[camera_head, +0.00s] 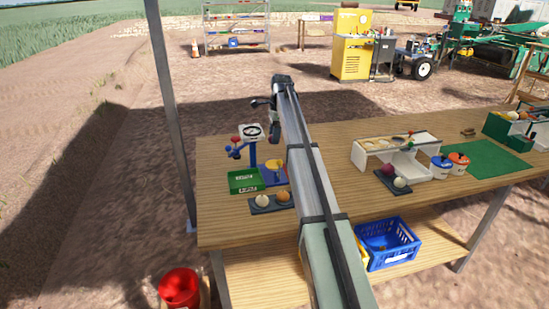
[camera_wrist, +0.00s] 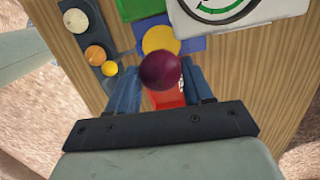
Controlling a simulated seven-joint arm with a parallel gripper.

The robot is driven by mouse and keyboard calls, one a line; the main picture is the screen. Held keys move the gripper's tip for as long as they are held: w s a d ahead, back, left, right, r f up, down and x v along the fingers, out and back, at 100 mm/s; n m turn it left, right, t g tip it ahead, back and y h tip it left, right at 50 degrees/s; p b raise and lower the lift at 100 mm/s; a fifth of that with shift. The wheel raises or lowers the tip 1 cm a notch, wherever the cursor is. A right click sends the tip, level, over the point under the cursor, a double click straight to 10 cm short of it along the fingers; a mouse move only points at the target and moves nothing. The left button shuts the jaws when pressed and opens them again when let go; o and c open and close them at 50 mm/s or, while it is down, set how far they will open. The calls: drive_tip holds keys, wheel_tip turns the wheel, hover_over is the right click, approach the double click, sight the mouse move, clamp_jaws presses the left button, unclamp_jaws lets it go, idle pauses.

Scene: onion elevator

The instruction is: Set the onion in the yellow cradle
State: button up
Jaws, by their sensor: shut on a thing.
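My gripper (camera_wrist: 161,78) has its two blue fingers shut on a dark purple-red onion (camera_wrist: 160,70) in the wrist view. The yellow cradle (camera_wrist: 160,38) shows just beyond the onion, which covers its near edge in that picture. I cannot tell the height gap between them. In the head view the yellow cradle (camera_head: 274,165) stands on the blue base beside my arm. I cannot make out the held onion there.
A dark tray (camera_wrist: 92,33) with pale and orange-yellow round items lies left of the cradle. A green box (camera_head: 244,180) and a white dial scale (camera_head: 252,131) stand close by. A red object (camera_wrist: 167,98) shows below the onion. A white rack (camera_head: 395,152) stands farther right.

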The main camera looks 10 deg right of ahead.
drive_tip(key=shift+f, duration=5.05)
drive_tip(key=shift+f, duration=0.15)
drive_tip(key=o, duration=1)
drive_tip(key=shift+o, duration=0.2)
drive_tip(key=r, duration=0.4)
drive_tip(key=d+r, duration=0.1)
drive_tip(key=r, duration=0.7)
drive_tip(key=shift+d+r, duration=0.1)
drive_tip(key=shift+d, duration=0.15)
